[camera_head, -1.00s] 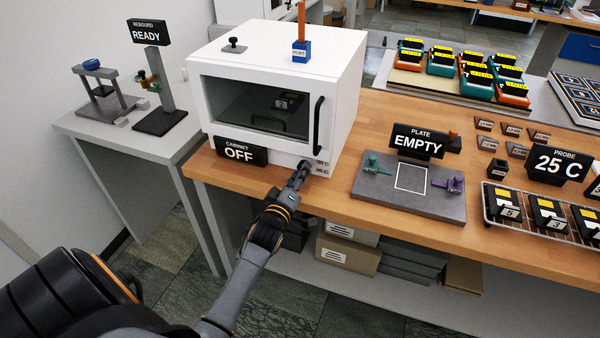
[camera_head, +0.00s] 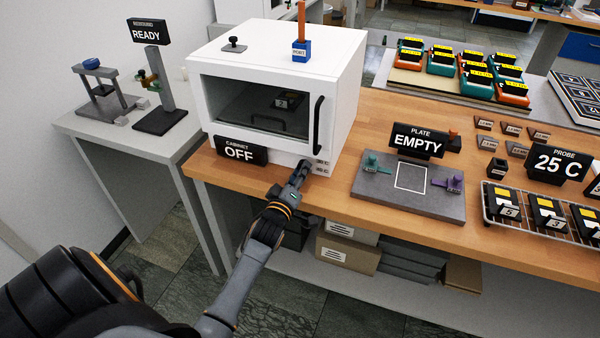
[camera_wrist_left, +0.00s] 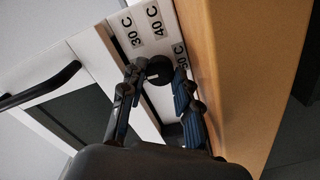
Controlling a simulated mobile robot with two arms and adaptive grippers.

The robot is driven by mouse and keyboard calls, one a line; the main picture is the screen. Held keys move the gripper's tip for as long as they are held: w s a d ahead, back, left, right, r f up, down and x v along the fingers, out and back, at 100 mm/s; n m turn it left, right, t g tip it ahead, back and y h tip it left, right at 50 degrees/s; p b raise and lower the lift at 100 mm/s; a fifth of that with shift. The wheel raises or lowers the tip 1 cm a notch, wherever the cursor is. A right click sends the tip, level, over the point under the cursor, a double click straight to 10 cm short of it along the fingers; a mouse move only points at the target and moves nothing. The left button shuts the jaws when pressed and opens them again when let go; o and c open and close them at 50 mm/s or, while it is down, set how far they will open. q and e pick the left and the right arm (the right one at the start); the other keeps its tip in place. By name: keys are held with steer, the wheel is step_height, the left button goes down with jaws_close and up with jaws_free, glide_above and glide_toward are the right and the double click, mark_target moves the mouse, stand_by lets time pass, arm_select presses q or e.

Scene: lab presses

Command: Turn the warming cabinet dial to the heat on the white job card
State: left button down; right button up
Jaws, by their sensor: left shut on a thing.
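The white warming cabinet (camera_head: 345,95) stands on the wooden bench, its door shut and its black display (camera_head: 241,151) reading OFF. In the left wrist view the round dark dial (camera_wrist_left: 159,71) sits on the cabinet's lower front, with a light mark on its face. Labels 30 C (camera_wrist_left: 132,31) and 40 C (camera_wrist_left: 154,20) are readable; a third label ending in C is partly hidden by a finger. My left gripper (camera_head: 304,165) is shut on the dial, one finger on each side, and hides it in the head view. I cannot make out a white job card. My right gripper is out of view.
Right of the cabinet is a grey plate fixture (camera_head: 441,201) with a sign reading EMPTY. A probe display (camera_head: 560,165) reads 25 C beside a wire rack of black blocks. A rebound stand (camera_head: 158,118) is on the left table. The bench edge runs under my left arm.

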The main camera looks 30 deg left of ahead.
arm_select(q)
steer(key=m, duration=0.3)
steer(key=shift+m+p, duration=0.4)
steer(key=m, duration=0.4)
steer(key=shift+m, duration=0.3)
steer(key=m, duration=0.4)
steer(key=shift+f, duration=0.1)
steer(key=shift+m, duration=2.3)
steer(key=c, duration=1.3)
jaws_free()
steer(key=shift+o, duration=0.2)
steer(key=shift+s, duration=0.1)
